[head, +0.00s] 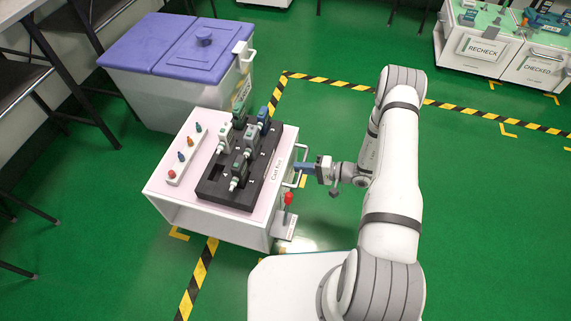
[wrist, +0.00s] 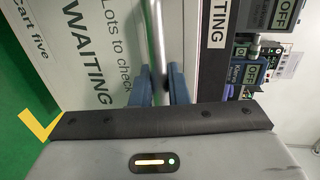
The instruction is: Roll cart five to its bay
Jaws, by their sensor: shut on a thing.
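Cart five (head: 158,188) is a white cart with a pale top, left of the middle in the head view. It carries a black tray (head: 212,193) of handheld testers and a small rack of coloured knobs. Its side panel (wrist: 100,60) reads "Cart five", "Lots to check" and "WAITING" in the wrist view. My gripper (head: 304,168) reaches it from the right. The blue fingers (wrist: 160,88) are shut on the cart's metal handle (wrist: 158,35), one on each side. A red-knobbed lever (head: 288,198) stands at the cart's near right corner.
A bin with a purple lid (head: 160,45) stands close behind the cart. Black-and-yellow tape (head: 200,278) runs under the cart. Carts marked RECHECK (head: 480,48) and CHECKED (head: 538,68) stand far right. Yellow corner marks (head: 507,130) lie on open green floor. Stools line the left.

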